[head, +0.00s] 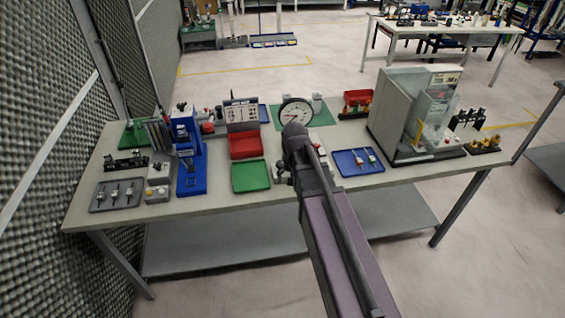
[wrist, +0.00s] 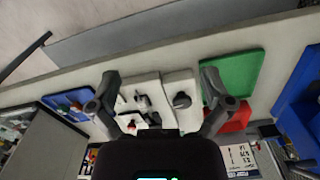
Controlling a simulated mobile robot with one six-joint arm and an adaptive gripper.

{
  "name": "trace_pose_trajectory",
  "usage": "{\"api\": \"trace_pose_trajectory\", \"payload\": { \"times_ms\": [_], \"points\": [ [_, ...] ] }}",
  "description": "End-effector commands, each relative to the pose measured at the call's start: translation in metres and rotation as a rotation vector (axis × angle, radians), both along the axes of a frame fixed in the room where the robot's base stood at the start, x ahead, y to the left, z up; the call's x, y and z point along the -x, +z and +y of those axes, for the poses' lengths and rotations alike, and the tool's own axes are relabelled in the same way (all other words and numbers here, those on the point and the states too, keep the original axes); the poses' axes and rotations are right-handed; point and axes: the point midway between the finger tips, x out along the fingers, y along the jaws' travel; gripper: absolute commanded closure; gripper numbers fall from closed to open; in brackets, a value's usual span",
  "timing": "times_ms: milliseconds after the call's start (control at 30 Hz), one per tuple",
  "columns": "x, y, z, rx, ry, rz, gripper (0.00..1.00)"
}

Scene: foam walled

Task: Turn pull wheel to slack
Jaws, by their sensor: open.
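I cannot say for certain which part is the pull wheel. In the wrist view a round dark knob (wrist: 181,100) sits on a pale block, and a small grey metal fixture (wrist: 142,102) stands on another pale block beside it. My gripper (wrist: 159,76) is open and empty, its two fingers apart on either side of these blocks, with no contact seen. In the head view my gripper (head: 294,131) is over the middle of the bench, and my arm hides most of the device under it. A round white dial gauge (head: 297,112) stands just behind.
The bench (head: 225,197) is crowded. A green tray (head: 251,176) and red tray (head: 245,145) lie left of my arm, a blue tray (head: 357,162) right. A blue press (head: 190,160) stands left and a large grey machine (head: 410,112) right. The front edge strip is clear.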

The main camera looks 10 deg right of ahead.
Motion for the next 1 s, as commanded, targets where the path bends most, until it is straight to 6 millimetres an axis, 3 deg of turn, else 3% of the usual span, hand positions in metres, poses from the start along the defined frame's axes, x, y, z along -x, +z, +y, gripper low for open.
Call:
{"api": "trace_pose_trajectory", "payload": {
  "times_ms": [33, 200, 400, 500, 700, 1000],
  "points": [
    [-0.030, 0.005, 0.000, 0.000, -0.040, 0.000, 0.00],
    [-0.096, 0.013, -0.001, 0.000, -0.193, 0.000, 0.00],
    [-0.160, 0.021, -0.001, -0.001, -0.351, -0.001, 0.00],
    [-0.181, 0.023, -0.001, -0.001, -0.406, -0.001, 0.00],
    [-0.199, 0.024, -0.001, -0.001, -0.460, -0.001, 0.00],
    [-0.199, 0.024, -0.001, -0.001, -0.464, -0.001, 0.00]
  ]
}}
